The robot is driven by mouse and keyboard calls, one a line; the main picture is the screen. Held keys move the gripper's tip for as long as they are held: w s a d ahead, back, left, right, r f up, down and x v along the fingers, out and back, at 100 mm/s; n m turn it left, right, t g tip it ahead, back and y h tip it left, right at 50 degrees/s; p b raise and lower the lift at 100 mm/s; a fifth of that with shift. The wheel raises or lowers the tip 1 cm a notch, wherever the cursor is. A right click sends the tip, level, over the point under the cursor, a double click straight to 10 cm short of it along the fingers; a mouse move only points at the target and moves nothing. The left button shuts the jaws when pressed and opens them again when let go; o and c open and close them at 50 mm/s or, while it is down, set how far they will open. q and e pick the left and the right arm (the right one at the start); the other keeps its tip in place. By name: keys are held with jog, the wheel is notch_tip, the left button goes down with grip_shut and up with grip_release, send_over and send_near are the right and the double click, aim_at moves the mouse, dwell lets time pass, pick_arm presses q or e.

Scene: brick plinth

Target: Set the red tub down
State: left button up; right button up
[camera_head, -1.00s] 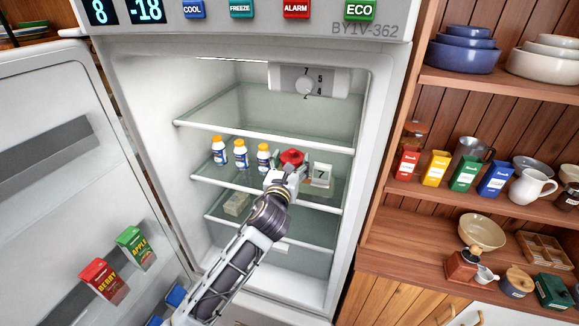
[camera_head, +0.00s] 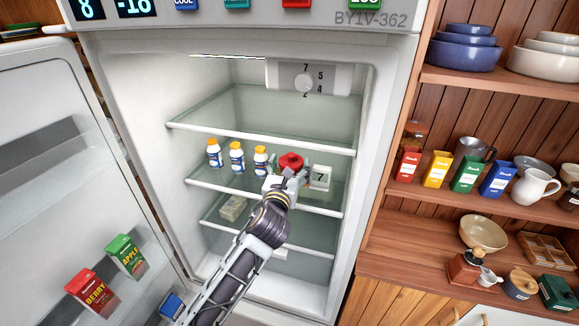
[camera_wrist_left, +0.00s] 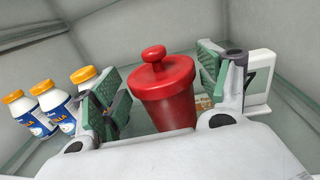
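The red tub (camera_head: 291,162) has a round lid with a knob. It stands upright among items on the fridge's middle shelf (camera_head: 230,185). The left wrist view shows the tub (camera_wrist_left: 167,95) between the two green-padded fingers of my left gripper (camera_wrist_left: 165,85). The fingers are spread, with a gap visible on the tub's left side; its right side looks very near the right pad. The tub's base is hidden behind the gripper body. In the head view my left gripper (camera_head: 285,177) is in front of the tub. My right gripper is not in view.
Three white bottles with orange caps (camera_head: 237,157) stand left of the tub. A white block marked 7 (camera_head: 320,178) is close on the right. The upper shelf (camera_head: 270,138) is above. The open door (camera_head: 60,160) is at left, and wooden shelves (camera_head: 480,190) are at right.

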pick_arm(q)
jog(key=shift+r, duration=0.1)
jog(key=shift+s, duration=0.1)
jog(key=b+v, duration=0.1)
jog(key=v, duration=1.1)
dwell(0.4)
dwell(0.7)
